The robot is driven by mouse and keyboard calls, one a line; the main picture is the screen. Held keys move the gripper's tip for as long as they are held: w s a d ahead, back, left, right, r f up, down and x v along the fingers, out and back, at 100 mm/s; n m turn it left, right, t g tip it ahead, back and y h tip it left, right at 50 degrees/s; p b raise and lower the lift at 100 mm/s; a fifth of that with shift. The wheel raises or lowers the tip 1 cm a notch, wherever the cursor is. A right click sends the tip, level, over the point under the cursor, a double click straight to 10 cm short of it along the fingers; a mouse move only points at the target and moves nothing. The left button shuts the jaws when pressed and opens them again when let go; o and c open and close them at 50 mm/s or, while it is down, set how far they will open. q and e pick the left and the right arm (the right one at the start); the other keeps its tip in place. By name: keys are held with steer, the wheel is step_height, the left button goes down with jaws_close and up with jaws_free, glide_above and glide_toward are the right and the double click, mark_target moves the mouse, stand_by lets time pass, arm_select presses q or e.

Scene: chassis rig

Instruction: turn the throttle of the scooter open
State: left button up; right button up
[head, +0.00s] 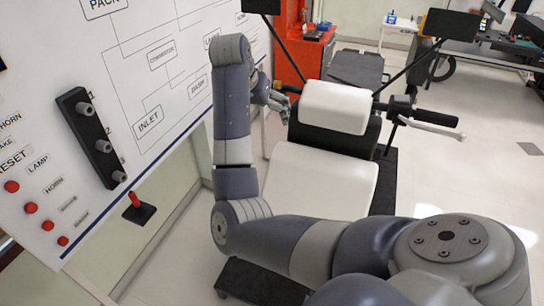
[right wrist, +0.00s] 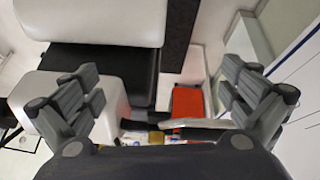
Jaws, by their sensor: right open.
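The scooter's white front (head: 335,105) stands in the middle of the head view, its handlebar running across it. The far-right black grip (head: 437,118) and pale lever (head: 432,130) are clear. The handlebar end at picture left is mostly hidden behind my right gripper (head: 270,95), which is beside it. In the right wrist view my right gripper (right wrist: 160,75) has its fingers spread wide. A pale lever (right wrist: 200,124) shows low between them, with dark handlebar parts around it. I cannot make out the throttle grip clearly, and nothing is held. My left gripper is out of view.
A white panel (head: 190,60) with labels, red buttons and a black socket block stands close at left, near my right arm. Mirrors (head: 450,23) rise above the handlebar. A red cabinet (head: 300,50) stands behind.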

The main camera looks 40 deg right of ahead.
steer(key=s+a+f+n, duration=0.1)
steer(key=s+f+n, duration=0.1)
steer(key=f, duration=0.5)
steer(key=s+a+f+n+t, duration=0.1)
steer(key=s+f+n, duration=0.1)
steer(key=s+f, duration=0.2)
steer(key=shift+s+a+f+n+h, duration=0.25)
steer(key=shift+s+f+n+h, duration=0.05)
steer(key=shift+f, duration=1.1)
steer(key=shift+f, duration=0.1)
